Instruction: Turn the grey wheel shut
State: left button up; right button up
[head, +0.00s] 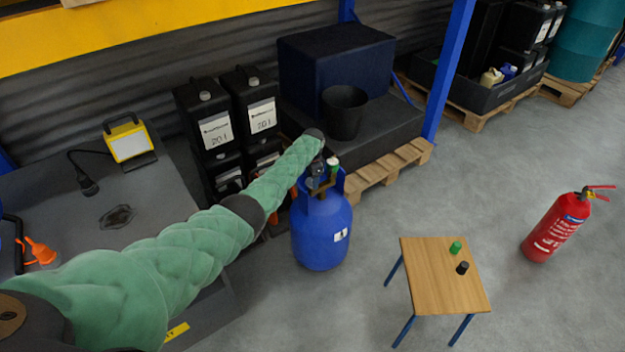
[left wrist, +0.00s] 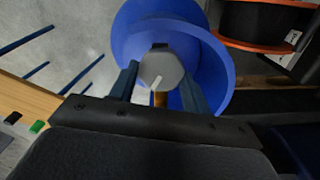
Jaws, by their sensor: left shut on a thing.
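The grey wheel (left wrist: 163,66) is a faceted knob with a pale pointer mark, on top of the blue gas cylinder (head: 322,235). The cylinder stands upright on the floor, and its blue collar shows around the wheel in the left wrist view (left wrist: 215,65). My left gripper (left wrist: 159,78) has one finger on each side of the wheel and is shut on it. In the head view, my left gripper (head: 319,178) is at the cylinder's top, where the wheel is mostly hidden. My right gripper is not in view.
A wooden stool (head: 430,285) with a green cap (head: 455,247) and a black cap (head: 462,267) stands right of the cylinder. A red extinguisher (head: 556,228) stands farther right. Black canisters (head: 215,130) and a loaded pallet (head: 385,172) are behind. Floor between is clear.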

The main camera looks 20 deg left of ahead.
pick_arm(q)
jog(key=shift+m, duration=0.8)
jog(key=o, duration=1)
jog(key=shift+c, duration=0.2)
jog(key=shift+r+b, duration=0.3)
jog(key=shift+r, duration=3.65)
